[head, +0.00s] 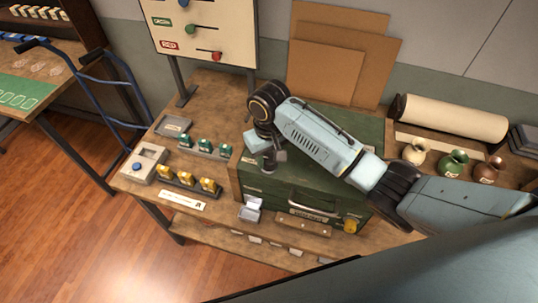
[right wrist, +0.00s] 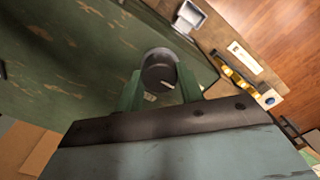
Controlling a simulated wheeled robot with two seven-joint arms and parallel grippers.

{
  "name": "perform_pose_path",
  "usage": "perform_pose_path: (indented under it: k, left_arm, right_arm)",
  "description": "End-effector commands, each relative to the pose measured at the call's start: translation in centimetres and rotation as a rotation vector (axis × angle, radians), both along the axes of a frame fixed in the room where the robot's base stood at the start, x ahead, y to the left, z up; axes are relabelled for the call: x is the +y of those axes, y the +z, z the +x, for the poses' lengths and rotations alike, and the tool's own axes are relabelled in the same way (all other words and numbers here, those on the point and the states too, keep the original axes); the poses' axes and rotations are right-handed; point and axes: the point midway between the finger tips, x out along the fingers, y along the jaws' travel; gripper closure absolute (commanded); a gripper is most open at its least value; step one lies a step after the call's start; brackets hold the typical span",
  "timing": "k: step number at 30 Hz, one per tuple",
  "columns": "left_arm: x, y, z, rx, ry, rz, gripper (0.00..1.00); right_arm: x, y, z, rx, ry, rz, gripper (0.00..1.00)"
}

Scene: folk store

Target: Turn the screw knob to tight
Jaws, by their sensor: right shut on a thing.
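The screw knob (right wrist: 160,74) is a dark round knob with a pale rim and a white line on its top. In the right wrist view it stands at the worn green top of the green box (right wrist: 75,45), near an edge. The white line points toward the lower right there. My right gripper (right wrist: 160,88) has one green finger on each side of the knob and is shut on it. In the head view my right gripper (head: 269,160) reaches down at the left part of the green box (head: 262,187); the knob is mostly hidden there. My left gripper is not in view.
The box front has a handle, a label and a yellow knob (head: 351,225). Left of it are small green blocks (head: 205,146), yellow blocks (head: 187,180) and a blue button (head: 137,166). A slider board (head: 205,30) stands behind. Vases (head: 453,162) and a paper roll (head: 455,118) are right.

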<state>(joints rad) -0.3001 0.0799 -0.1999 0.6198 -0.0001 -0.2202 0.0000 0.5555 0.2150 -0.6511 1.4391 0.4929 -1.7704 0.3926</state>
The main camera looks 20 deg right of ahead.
Motion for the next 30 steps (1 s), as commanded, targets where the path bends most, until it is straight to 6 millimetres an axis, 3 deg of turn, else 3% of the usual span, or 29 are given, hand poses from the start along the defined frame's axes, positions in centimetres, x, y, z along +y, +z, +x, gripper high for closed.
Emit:
perform_pose_path:
  k: [18,19,23,30]
  left_arm:
    - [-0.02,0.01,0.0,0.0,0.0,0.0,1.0]
    - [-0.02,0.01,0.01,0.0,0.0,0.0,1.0]
    - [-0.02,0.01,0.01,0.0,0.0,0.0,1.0]
    - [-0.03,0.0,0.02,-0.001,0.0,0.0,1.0]
  right_arm:
    - [0.02,0.12,0.1,-0.003,-0.041,0.001,0.86]
    - [0.01,0.12,0.1,-0.003,-0.041,0.001,0.59]
    - [0.01,0.09,0.08,-0.003,-0.04,0.001,0.42]
    - [0.01,0.04,0.04,-0.001,-0.039,0.0,0.41]
